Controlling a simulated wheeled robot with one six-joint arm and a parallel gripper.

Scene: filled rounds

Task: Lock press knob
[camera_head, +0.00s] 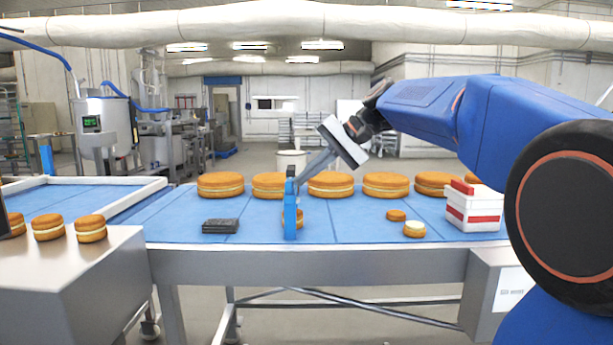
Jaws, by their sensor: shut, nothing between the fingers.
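A narrow blue upright piece (290,218) stands on the blue table top near its front edge. It may be the press; I cannot make out a separate knob on it. A filled round (299,222) shows partly behind it. My gripper (303,179) reaches down and to the left from the arm, with its grey fingers together and nothing between them. The fingertips are close beside the upper part of the blue piece. I cannot tell whether they touch it.
Large filled rounds (330,185) line the table's back. A dark block (220,226) lies left. Two small rounds (414,230) and a white box with red stripes (472,214) are right. A steel counter (75,265) with more rounds stands front left.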

